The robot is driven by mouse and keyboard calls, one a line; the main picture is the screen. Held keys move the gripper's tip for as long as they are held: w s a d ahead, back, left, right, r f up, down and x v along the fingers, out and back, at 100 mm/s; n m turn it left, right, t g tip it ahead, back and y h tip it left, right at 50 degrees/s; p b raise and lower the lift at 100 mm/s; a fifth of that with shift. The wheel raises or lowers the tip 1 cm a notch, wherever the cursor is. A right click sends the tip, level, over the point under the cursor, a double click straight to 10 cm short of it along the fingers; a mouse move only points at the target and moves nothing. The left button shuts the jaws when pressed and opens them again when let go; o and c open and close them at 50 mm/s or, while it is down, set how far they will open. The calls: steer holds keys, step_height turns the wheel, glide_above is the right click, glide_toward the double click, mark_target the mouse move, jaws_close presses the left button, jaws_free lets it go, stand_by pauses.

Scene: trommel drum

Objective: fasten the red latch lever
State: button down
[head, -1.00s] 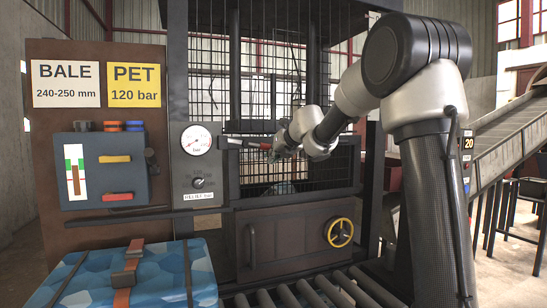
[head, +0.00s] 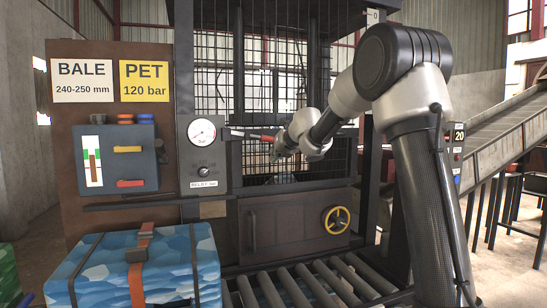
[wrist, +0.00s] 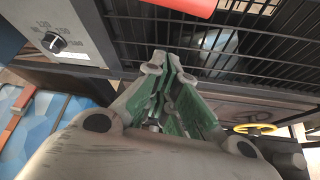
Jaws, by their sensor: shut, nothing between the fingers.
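The red latch lever (head: 262,137) lies roughly level across the front of the dark press frame, just right of the gauge panel. Its red grip also shows at the top edge of the wrist view (wrist: 185,7), cut off by the frame. My gripper (head: 274,152) is close to the lever's right end in the head view. In the wrist view my gripper (wrist: 164,60) is shut and empty, its fingertips below the red grip in the picture. A gap shows between them there. The lever's pivot is too small to make out.
A gauge panel (head: 203,155) with a knob stands left of the lever. Black mesh (wrist: 245,40) lies behind my fingers. Below are a brown door with a yellow handwheel (head: 337,220) and rollers (head: 300,285). A strapped blue bale (head: 100,270) sits at front left.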

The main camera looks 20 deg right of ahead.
steer(key=v, duration=0.7)
steer(key=shift+a, duration=0.1)
